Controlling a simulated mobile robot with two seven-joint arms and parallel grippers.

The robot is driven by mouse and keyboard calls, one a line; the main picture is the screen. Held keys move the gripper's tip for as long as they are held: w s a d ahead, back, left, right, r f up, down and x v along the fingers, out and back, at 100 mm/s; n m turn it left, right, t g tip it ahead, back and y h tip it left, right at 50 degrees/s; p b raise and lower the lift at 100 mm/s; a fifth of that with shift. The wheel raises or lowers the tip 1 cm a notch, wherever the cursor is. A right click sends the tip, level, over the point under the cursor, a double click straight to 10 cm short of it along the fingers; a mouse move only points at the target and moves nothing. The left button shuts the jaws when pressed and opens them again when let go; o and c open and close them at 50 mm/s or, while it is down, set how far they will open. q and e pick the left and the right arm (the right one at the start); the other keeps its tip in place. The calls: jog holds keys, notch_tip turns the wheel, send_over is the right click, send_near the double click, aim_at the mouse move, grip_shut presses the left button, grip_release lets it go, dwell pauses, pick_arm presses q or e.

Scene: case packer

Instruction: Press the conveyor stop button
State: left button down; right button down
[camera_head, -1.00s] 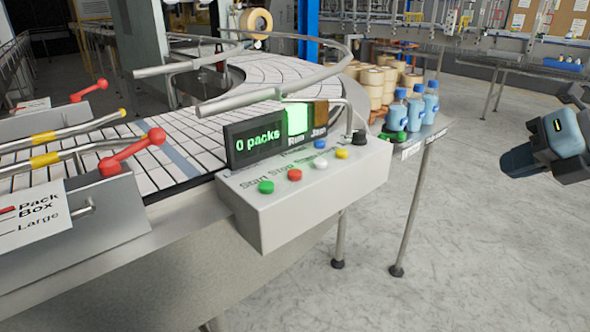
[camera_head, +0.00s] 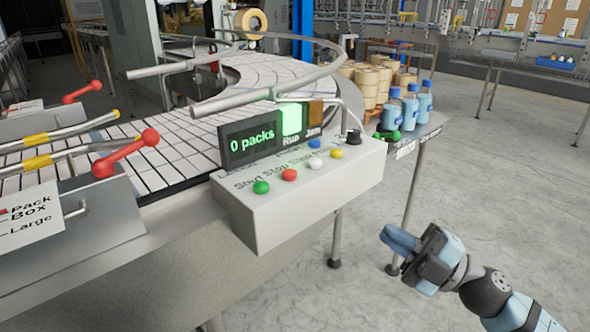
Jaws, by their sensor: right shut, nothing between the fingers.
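The red stop button (camera_head: 289,174) sits on the sloped top of the grey control box (camera_head: 300,200), above the front edge of the conveyor. The word Stop is printed behind it. The green start button (camera_head: 261,187) is to its left. My right gripper (camera_head: 397,239) is in the lower right, over the floor, to the right of and lower in the picture than the box. It is shut and empty, fingers pointing left, apart from the box. My left gripper is not in view.
Blue (camera_head: 314,143) and yellow (camera_head: 337,154) buttons and a black knob (camera_head: 354,137) are on the same box. A display (camera_head: 250,138) reads 0 packs, and a green Run lamp (camera_head: 291,119) is lit. Blue bottles (camera_head: 410,107) stand on a shelf behind. Floor at right is clear.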

jog(key=s+d+f+m+t+h, duration=0.2)
jog(key=f+m+t+h, duration=0.2)
jog(key=f+m+h, duration=0.45)
jog(key=s+d+f+m+t+h, duration=0.1)
jog(key=f+m+t+h, duration=0.3)
jog(key=f+m, duration=0.75)
jog(key=s+f+m+g+h, duration=0.3)
jog(key=s+f+g, duration=0.4)
jog(key=s+f, duration=0.6)
notch_tip(320, 180, down, 4)
jog(key=shift+r+m+h, duration=0.15)
jog(key=shift+m+h, duration=0.25)
jog(key=shift+h, duration=0.05)
jog(key=shift+w, duration=0.15)
